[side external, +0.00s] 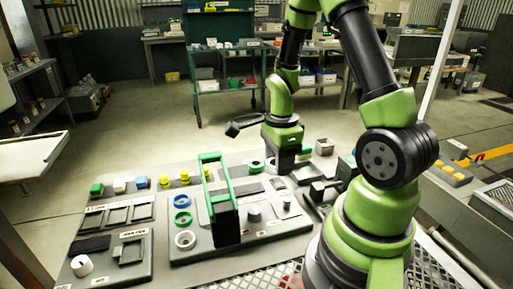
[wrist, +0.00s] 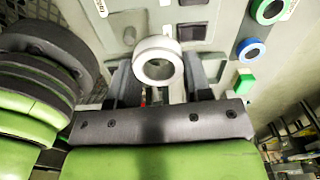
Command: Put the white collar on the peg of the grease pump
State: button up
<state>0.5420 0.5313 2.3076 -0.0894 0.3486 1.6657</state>
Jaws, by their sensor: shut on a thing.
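The white collar (wrist: 157,62) is a short, thick ring with an open hole. It sits between the two dark fingers of my gripper (wrist: 158,76) in the wrist view, and they are shut on it. In the side external view my gripper (side external: 284,168) hangs over the far right part of the fixtures, and the collar in it is hard to make out. I cannot tell for certain which fixture is the grease pump. A short grey cylinder (side external: 254,213) and a small upright pin (side external: 286,205) stand on the middle board (side external: 210,252).
A tall green and black frame (side external: 226,222) rises from the middle board. Several small blocks and yellow pieces line the back edge. A dark clamp-like fixture (side external: 322,190) stands right.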

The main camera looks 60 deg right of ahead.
jog(key=shift+n, duration=0.4)
jog(key=s, duration=0.1)
jog(key=s+a, duration=0.2)
jog(key=s, duration=0.1)
jog(key=shift+r, duration=0.1)
jog(key=shift+f, duration=2.35)
jog(key=shift+f, duration=0.55)
jog(key=shift+f, duration=0.65)
jog(key=shift+f, duration=0.55)
jog(key=o, duration=1.4)
jog(key=shift+o, duration=0.2)
jog(key=shift+r, duration=4.5)
